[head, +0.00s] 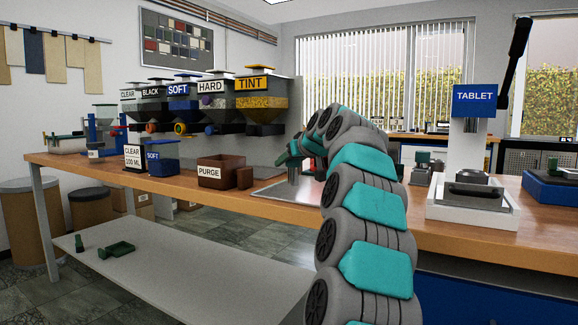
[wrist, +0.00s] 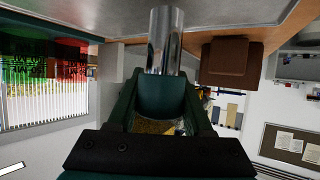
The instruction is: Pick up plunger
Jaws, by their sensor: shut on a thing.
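The plunger shows in the wrist view as a shiny metal rod (wrist: 165,42) with a dark green block-like end (wrist: 162,100). My gripper (wrist: 160,88) is shut on that green end, with a finger on each side. In the head view my gripper (head: 306,149) is over the grey metal tray (head: 268,192) on the bench, and the plunger's metal rod (head: 293,172) hangs down from it. I cannot tell whether the rod's lower end touches the tray. My arm hides the tray's right part.
A brown PURGE bin (head: 216,171) and a small brown block (head: 244,178) stand left of the tray. Labelled hoppers (head: 262,100) line the back. The TABLET press (head: 474,150) stands to the right. Green parts (head: 117,250) lie on the lower shelf.

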